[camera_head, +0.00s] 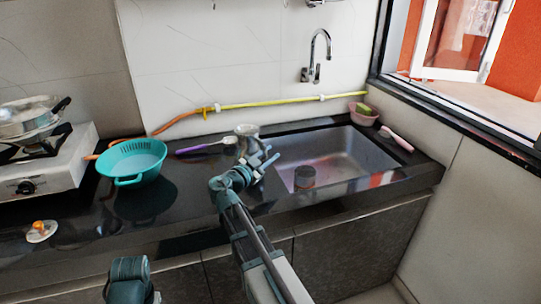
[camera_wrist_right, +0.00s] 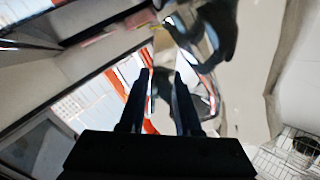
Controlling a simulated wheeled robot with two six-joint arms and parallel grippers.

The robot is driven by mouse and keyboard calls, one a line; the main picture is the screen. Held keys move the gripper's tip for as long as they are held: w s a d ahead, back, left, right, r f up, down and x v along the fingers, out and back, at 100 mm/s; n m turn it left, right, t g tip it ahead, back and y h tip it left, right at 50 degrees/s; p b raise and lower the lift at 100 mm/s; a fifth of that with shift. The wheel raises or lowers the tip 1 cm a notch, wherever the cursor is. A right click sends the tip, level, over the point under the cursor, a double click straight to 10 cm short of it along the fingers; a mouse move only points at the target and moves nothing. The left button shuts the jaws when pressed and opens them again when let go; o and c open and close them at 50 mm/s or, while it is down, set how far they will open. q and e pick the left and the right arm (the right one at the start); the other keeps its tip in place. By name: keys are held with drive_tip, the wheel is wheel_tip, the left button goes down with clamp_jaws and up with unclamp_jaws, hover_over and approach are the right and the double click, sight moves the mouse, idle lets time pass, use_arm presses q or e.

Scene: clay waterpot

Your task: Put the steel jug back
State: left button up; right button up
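A grey metallic vessel, which looks like the steel jug (camera_head: 247,130), stands upright on the black counter by the left edge of the sink. My right gripper (camera_head: 271,158) is just in front of it and partly hides its lower part. Its two fingers are parted and point to the right, toward the sink. In the right wrist view the fingers (camera_wrist_right: 163,76) are also apart, with no clear object gripped between them. A shiny curved shape behind them is too unclear to name. My left gripper is not in view; only part of my left arm shows at the bottom.
A teal colander (camera_head: 132,160) and a purple-handled utensil (camera_head: 200,148) lie left of the jug. A stove (camera_head: 45,172) is at far left.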

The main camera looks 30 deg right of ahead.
drive_tip(key=shift+o, duration=0.5)
drive_tip(key=shift+r, duration=0.1)
drive_tip(key=shift+r+p, duration=0.65)
drive_tip(key=shift+p, duration=0.05)
drive_tip(key=v, duration=1.2)
drive_tip(key=shift+f+b, duration=0.3)
drive_tip(key=shift+f, duration=0.05)
